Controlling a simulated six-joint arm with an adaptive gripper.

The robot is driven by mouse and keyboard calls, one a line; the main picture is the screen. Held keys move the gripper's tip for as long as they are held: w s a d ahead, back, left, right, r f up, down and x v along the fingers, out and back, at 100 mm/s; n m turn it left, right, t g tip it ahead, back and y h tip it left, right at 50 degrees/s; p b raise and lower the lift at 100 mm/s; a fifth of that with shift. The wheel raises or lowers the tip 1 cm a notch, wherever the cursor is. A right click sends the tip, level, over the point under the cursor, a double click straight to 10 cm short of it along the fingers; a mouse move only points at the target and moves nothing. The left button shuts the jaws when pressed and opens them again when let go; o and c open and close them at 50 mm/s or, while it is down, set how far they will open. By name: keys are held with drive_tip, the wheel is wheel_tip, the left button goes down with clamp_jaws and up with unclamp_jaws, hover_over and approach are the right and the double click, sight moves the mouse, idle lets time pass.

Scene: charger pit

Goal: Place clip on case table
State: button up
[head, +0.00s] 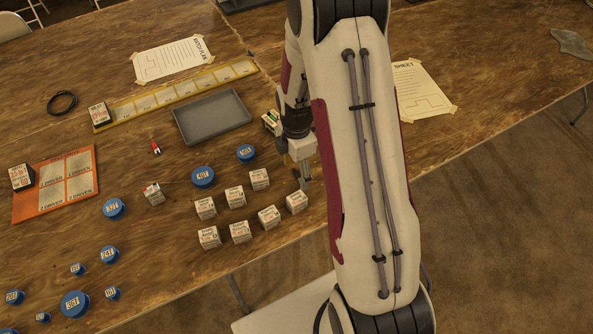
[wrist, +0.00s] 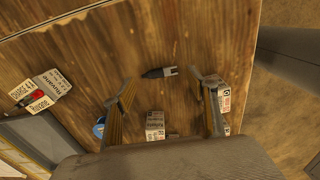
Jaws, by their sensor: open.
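A dark clip (wrist: 160,72) with a grey forked end lies on the wooden table in the wrist view. It is just beyond and between the fingertips of my gripper (wrist: 158,88). The gripper is open, its two fingers apart with nothing between them. In the head view my gripper (head: 303,178) is low over the table beside my arm, and the dark clip cannot be made out there. Another clip, red and black (head: 155,148), lies on the table left of the middle. I cannot tell for sure which surface is the case table.
Several small white boxes (head: 239,231) stand in rows left of my gripper. Blue round tins (head: 203,177) stand around the left. A grey tray (head: 212,117), a yellow strip (head: 180,91) and an orange mat (head: 27,205) lie on the table. A pale surface (head: 280,310) shows below the front edge.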

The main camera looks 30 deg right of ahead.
drive_tip(key=shift+r, duration=3.45)
wheel_tip(320, 180, up, 11)
drive_tip(key=m+t, duration=0.1)
drive_tip(key=m, duration=0.4)
hover_over(296, 176)
drive_tip(key=s+a, duration=0.3)
drive_tip(key=s+a+r+m+t, duration=0.2)
drive_tip(key=s+a+r+m, duration=0.15)
drive_tip(key=r, duration=0.45)
drive_tip(key=s+a+r+m+t, duration=0.1)
drive_tip(key=s+r+m, duration=0.2)
drive_tip(key=s, duration=0.4)
drive_tip(key=s+a+r+m+t, duration=0.1)
drive_tip(key=s+a+r+m, duration=0.1)
drive_tip(key=s+r+m, duration=0.2)
drive_tip(key=shift+s+a+m+t, duration=0.3)
drive_tip(key=shift+s+m, duration=0.95)
drive_tip(key=shift+s, duration=0.35)
drive_tip(key=shift+r, duration=0.1)
